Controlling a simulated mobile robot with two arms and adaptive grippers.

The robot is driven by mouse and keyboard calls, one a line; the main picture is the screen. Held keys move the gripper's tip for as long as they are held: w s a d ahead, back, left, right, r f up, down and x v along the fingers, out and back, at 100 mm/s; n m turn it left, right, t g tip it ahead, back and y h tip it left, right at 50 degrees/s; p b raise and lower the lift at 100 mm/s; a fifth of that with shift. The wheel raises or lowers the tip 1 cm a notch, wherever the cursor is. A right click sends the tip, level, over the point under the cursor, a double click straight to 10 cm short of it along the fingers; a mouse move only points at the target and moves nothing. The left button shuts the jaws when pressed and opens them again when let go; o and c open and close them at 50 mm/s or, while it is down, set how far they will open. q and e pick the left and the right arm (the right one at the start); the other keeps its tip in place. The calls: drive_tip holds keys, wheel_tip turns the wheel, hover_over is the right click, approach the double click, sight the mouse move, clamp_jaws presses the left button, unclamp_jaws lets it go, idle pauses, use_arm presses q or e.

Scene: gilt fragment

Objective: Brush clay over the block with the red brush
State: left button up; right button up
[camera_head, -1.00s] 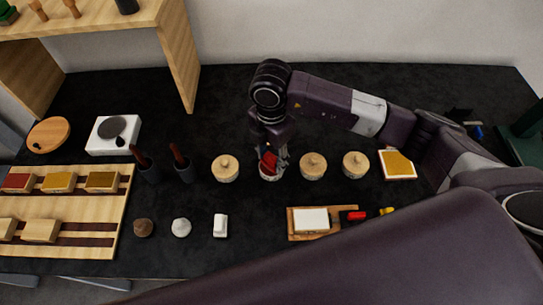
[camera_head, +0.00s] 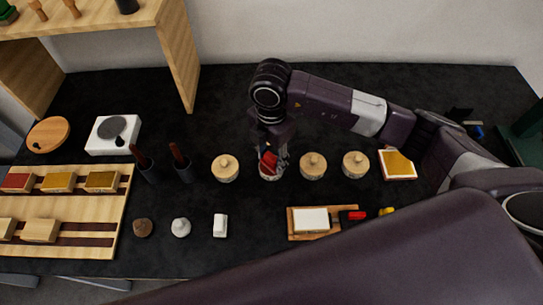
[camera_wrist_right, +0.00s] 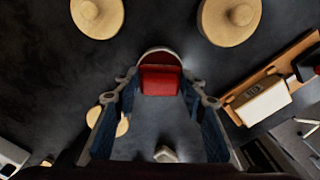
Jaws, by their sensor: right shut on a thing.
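My right gripper (camera_head: 271,160) points down at the middle of the table, shut on the red brush (camera_head: 268,164). The brush is in or just over a small pale pot (camera_head: 271,177) between lidded jars. In the right wrist view the brush shows as a red block-like part (camera_wrist_right: 160,82) between the fingers, in front of a pale rounded rim (camera_wrist_right: 158,52). Its bristles are hidden. A white block (camera_head: 311,219) lies on a wooden board (camera_head: 293,235) at front right; it also shows in the right wrist view (camera_wrist_right: 262,101). My left gripper is not in view.
Lidded jars stand left (camera_head: 225,168) and right (camera_head: 313,166) of the pot, with another jar (camera_head: 356,164) further right. Two dark holders (camera_head: 184,173) with brown handles stand left. A red-handled tool (camera_head: 356,216) lies beside the board. Small pieces (camera_head: 181,228) stand front left.

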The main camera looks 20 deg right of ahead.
sight(272, 157)
drive_tip(key=shift+r+p, duration=2.45)
drive_tip(key=shift+r, duration=1)
